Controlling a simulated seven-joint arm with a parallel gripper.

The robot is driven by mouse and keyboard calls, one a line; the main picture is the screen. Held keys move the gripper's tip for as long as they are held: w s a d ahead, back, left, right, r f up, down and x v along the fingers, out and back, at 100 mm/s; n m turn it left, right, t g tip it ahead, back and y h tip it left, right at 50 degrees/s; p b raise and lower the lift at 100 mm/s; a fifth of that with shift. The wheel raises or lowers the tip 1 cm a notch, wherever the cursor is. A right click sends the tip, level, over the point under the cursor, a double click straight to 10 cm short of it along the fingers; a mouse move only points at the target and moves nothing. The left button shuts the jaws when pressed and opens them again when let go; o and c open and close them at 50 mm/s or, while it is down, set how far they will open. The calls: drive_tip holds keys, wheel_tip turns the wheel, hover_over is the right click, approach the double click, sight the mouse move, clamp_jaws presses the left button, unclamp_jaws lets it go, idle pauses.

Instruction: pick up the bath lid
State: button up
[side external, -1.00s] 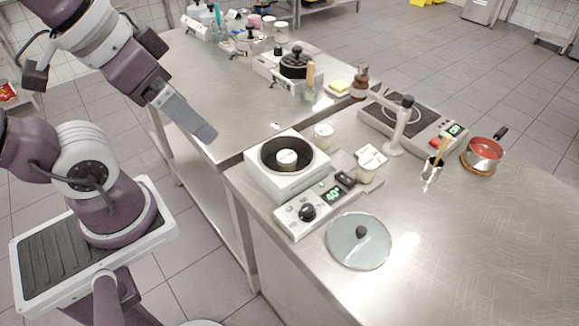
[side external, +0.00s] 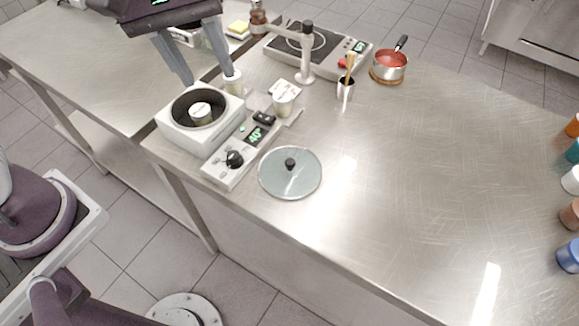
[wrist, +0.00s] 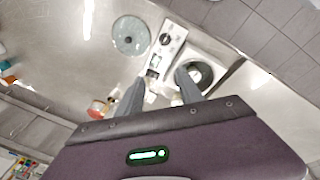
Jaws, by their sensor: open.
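The wrist view also shows the lid (wrist: 131,36) at the upper middle. The bath is uncovered, with a white-topped item in its dark well. My gripper (side external: 205,80) is open and empty, above and behind the bath in the side view. In the wrist view its two fingers (wrist: 160,90) point toward the bath and its panel (wrist: 166,46), apart from the lid.
Small jars (side external: 283,101) stand behind the control panel. A grey stand (side external: 306,55), a hot plate (side external: 318,46), a cup with a brush (side external: 346,88) and a red-filled pan (side external: 389,66) stand farther back. Several bottles (side external: 569,256) line the right edge. The table right of the lid is clear.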

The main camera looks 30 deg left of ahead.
sight(290, 161)
drive_tip(key=w+d+f+n, duration=0.1)
drive_tip(key=d+f+n, duration=0.1)
drive_tip(key=d+f, duration=0.1)
drive_tip(key=w+d+f+n+g, duration=0.1)
drive_tip(key=d+f, duration=0.3)
drive_tip(key=w+d+f+n+g, duration=0.1)
drive_tip(key=w+d+f+n, duration=0.1)
drive_tip(key=d+f, duration=0.2)
drive_tip(key=shift+d+f+n+y, duration=0.2)
drive_tip(key=shift+f+n+y, duration=0.05)
drive_tip(key=shift+n+y, duration=0.05)
drive_tip(key=f, duration=0.7)
drive_tip(key=shift+w+a+f, duration=0.1)
drive_tip(key=shift+w+a, duration=0.15)
drive_tip(key=shift+w, duration=0.15)
clamp_jaws()
